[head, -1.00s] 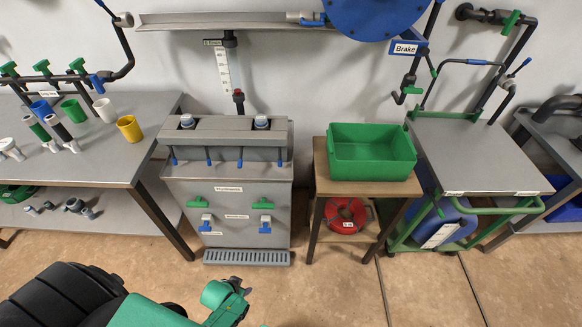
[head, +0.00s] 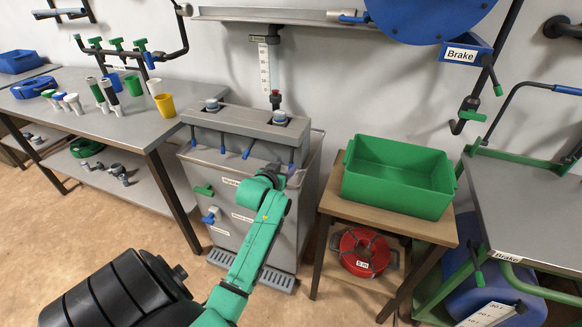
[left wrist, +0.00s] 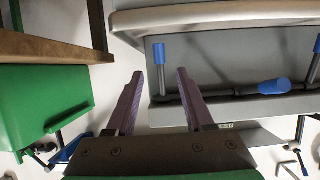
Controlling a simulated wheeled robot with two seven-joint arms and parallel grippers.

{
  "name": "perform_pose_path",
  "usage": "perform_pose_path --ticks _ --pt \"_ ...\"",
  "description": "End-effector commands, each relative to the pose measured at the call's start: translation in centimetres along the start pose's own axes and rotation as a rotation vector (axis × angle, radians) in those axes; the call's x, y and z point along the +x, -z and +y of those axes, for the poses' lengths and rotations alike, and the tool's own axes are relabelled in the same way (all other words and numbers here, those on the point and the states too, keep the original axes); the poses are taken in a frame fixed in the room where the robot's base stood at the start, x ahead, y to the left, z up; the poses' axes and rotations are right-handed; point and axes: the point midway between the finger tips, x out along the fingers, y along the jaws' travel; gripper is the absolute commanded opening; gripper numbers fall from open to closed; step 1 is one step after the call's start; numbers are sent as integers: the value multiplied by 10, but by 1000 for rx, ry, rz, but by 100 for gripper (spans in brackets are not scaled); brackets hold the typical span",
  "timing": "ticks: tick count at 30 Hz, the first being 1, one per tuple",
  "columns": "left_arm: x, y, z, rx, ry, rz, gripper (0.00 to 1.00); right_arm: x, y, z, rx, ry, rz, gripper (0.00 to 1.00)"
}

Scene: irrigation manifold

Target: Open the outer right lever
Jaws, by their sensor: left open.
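The manifold is a grey cabinet (head: 262,222) with a row of small blue-tipped levers under its top ledge. The outer right lever (head: 291,168) is at the right end of the row, partly covered by my left gripper (head: 277,174). My right gripper is out of view.
A green bin (head: 398,178) stands on a small wooden table (head: 375,207) right of the cabinet, with a red coil (head: 363,252) below. A workbench (head: 130,125) with cups is on the left. A grey-topped cart (head: 525,205) is at the right. Floor in front shows free.

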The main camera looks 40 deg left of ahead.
Motion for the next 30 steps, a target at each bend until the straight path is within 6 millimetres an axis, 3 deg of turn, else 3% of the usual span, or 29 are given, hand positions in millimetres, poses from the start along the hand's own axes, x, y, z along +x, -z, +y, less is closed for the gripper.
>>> perform_pose_path --ticks 3,6,16,20,30 --pt "29 -1 0 1 0 1 52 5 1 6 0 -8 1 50" --pt "43 -1 0 1 -1 1 52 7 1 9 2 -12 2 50" --pt "50 -1 0 1 -1 -1 52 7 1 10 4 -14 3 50" --pt "50 -1 0 1 -1 -1 3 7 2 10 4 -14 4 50" --pt "50 -1 0 1 -1 -1 0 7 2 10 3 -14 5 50"
